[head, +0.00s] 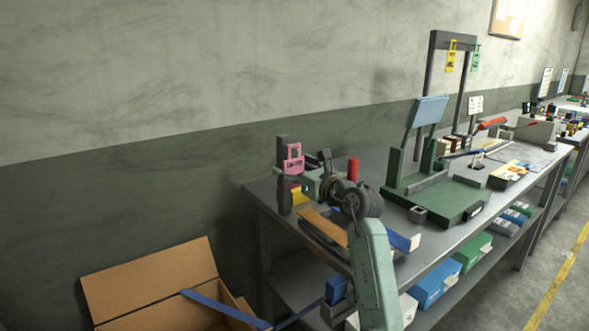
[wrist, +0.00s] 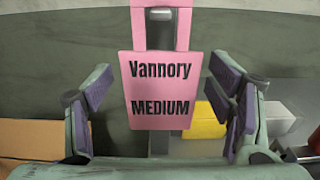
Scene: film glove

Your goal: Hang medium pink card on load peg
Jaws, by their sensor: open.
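The pink card (head: 293,159), lettered "Vannory MEDIUM", hangs upright by its looped top on a dark post (head: 283,196) at the near left end of the bench. In the wrist view the pink card (wrist: 160,88) faces me squarely, between the two fingers with a gap on each side. My gripper (wrist: 160,110) is open and empty. In the head view my gripper (head: 304,179) is close to the card's lower part. A tall black frame (head: 433,78) at the back holds a yellow card (head: 450,62) and a green card (head: 475,58). I cannot tell which peg is the load peg.
A green machine (head: 436,199) with a blue panel (head: 430,110) stands on the bench right of my arm. A red cylinder (head: 353,168) stands behind my wrist. An open cardboard box (head: 150,277) is at lower left. A yellow block (wrist: 204,122) lies low behind the card.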

